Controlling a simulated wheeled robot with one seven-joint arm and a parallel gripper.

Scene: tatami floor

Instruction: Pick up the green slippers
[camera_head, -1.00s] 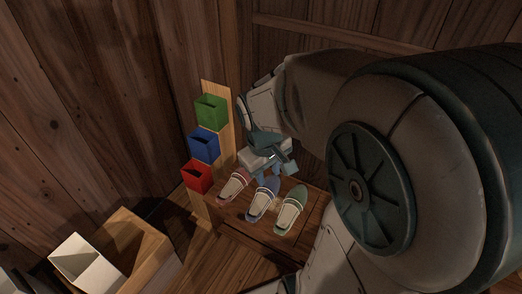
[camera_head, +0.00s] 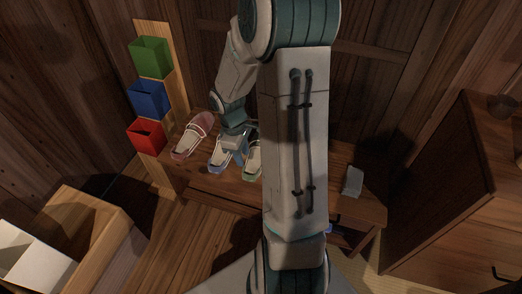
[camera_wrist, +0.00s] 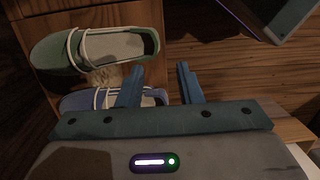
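The green slippers (camera_wrist: 97,50) lie on the low wooden bench, at the upper left of the wrist view, with a white strap and pale insole. In the head view the green slippers (camera_head: 252,161) are partly hidden behind my arm. The blue slippers (camera_wrist: 80,100) lie beside them, partly covered by my gripper; they also show in the head view (camera_head: 221,154). My gripper (camera_wrist: 160,83) is open, with two blue fingers apart and nothing between them. The left finger overlaps the blue slippers in view; I cannot tell if it touches them.
Red slippers (camera_head: 191,136) lie left of the blue ones. Red (camera_head: 147,137), blue (camera_head: 149,99) and green (camera_head: 152,58) boxes are mounted on an upright board. A grey object (camera_head: 352,182) lies on the bench's right part. A cabinet (camera_head: 450,190) stands at right.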

